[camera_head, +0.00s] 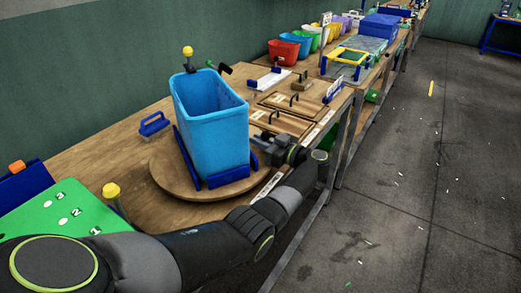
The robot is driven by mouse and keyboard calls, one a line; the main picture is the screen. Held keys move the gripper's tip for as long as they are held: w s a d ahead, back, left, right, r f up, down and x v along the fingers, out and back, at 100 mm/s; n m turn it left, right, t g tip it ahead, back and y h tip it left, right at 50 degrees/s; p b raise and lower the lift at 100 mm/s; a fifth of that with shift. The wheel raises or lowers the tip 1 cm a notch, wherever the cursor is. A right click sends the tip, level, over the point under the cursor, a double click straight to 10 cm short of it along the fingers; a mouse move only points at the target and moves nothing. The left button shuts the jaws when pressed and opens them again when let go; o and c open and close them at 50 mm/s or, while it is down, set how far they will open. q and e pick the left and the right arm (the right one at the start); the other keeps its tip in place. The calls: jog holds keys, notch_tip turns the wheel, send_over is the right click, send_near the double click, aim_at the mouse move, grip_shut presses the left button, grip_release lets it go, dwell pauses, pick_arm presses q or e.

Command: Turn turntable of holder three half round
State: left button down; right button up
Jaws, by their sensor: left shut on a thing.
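A round wooden turntable (162,177) lies on the workbench in the head view. A tall light-blue bin (215,140) stands on it, held at its base by dark-blue brackets (228,177). My left arm comes in from the lower left, and my left gripper (262,145) is at the right side of the bin, by the right-hand blue bracket. Its fingers are shut there, but what they hold is too small to make out clearly. My right gripper is not in view.
A green board with numbers (65,218) and a yellow-topped post (111,190) stand at the lower left. Wooden lids with handles (285,118) and coloured bins (284,52) are farther along. Floor at right is free.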

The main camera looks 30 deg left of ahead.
pick_arm(q)
jog(key=shift+w+a+f+g+b, duration=0.1)
jog(key=shift+w+a+g+b, duration=0.1)
jog(key=shift+g+b, duration=0.1)
dwell(0.4)
jog(key=c, duration=1.8)
grip_release()
jog(key=shift+c, duration=0.2)
jog(key=shift+o, duration=0.2)
jog(key=shift+s+a, duration=0.1)
jog(key=shift+a, duration=0.1)
